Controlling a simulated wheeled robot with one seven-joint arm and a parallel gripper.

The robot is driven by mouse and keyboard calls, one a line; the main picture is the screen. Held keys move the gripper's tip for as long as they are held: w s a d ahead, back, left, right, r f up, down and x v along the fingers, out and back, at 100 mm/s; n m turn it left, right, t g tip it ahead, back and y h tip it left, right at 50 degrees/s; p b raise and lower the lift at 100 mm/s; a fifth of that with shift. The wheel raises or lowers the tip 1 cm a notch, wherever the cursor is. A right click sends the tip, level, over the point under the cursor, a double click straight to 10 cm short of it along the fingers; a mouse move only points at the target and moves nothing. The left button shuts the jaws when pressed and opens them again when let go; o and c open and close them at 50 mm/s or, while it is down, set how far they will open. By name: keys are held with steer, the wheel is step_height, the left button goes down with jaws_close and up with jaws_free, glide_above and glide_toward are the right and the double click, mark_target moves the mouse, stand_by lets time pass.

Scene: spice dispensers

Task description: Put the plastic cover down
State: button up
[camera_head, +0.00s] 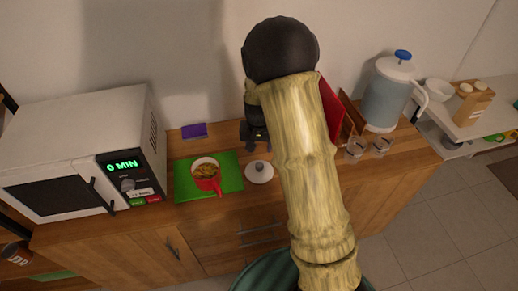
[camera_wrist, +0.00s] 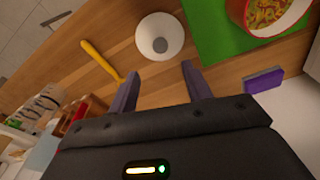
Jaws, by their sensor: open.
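The plastic cover looks to be the round white lid with a grey knob (camera_head: 259,172). It lies flat on the wooden counter, just right of the green mat (camera_head: 230,180). In the wrist view the lid (camera_wrist: 147,45) lies just beyond my fingertips, beside the mat. My gripper (camera_wrist: 160,70) is open, with nothing between its fingers. In the head view my gripper (camera_head: 256,137) is partly hidden by my arm, over the counter behind the lid. I see clear counter between the fingers and the lid.
A white microwave (camera_head: 80,150) stands left, a purple sponge (camera_head: 194,131) behind. A yellow-handled utensil (camera_wrist: 98,58) lies near the lid. A water jug (camera_head: 385,95) and glasses (camera_head: 355,149) stand right.

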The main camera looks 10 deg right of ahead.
stand_by(0.4)
steer(key=s+r+n, duration=0.1)
steer(key=s+r, duration=0.2)
steer(key=s, duration=0.3)
steer(key=s+r+n, duration=0.1)
steer(key=s+r, duration=0.2)
steer(key=s, duration=0.3)
steer(key=s+d+r+n+t, duration=0.1)
steer(key=s+r, duration=0.2)
steer(key=s, duration=0.4)
steer(key=shift+s+r, duration=0.1)
